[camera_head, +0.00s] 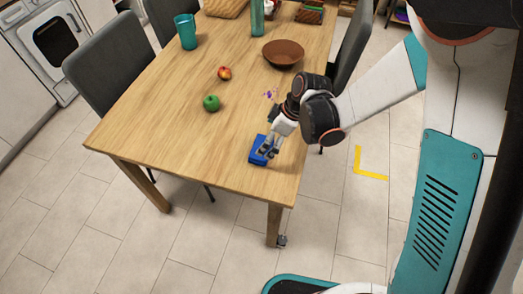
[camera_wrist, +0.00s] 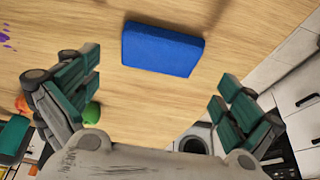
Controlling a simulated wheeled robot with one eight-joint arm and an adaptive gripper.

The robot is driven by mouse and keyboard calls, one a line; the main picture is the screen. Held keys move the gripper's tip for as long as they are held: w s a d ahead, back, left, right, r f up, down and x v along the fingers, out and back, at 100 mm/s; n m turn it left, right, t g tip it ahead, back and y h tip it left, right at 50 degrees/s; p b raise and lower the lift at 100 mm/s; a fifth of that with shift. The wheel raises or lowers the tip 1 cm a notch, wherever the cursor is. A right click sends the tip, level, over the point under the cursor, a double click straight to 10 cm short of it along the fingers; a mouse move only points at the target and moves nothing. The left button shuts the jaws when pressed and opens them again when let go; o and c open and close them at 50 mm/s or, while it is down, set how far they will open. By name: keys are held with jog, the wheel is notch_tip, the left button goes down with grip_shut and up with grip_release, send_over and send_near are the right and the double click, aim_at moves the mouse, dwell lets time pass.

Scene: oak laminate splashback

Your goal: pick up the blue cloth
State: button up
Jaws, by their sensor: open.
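The blue cloth (camera_head: 258,156) lies folded in a flat block near the front right corner of the wooden table (camera_head: 150,125). It also shows in the wrist view (camera_wrist: 161,49), ahead of my gripper and between the lines of its two fingers. My gripper (camera_head: 268,149) is right at the cloth in the head view and partly covers it. In the wrist view my gripper (camera_wrist: 158,95) is open, its teal-padded fingers wide apart with nothing between them. Whether a finger touches the cloth cannot be told.
A purple mark (camera_head: 270,94) lies near my wrist. Grey chairs (camera_head: 115,65) flank the table. The front left tabletop is clear.

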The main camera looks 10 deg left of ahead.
jog(key=b+x, duration=0.2)
jog(key=x, duration=0.3)
jog(key=shift+f, duration=0.1)
jog(key=shift+c, duration=0.2)
jog(key=c, duration=0.8)
jog(key=shift+o, duration=0.2)
notch_tip(320, 180, up, 20)
jog(key=p, duration=0.6)
jog(key=shift+p, duration=0.3)
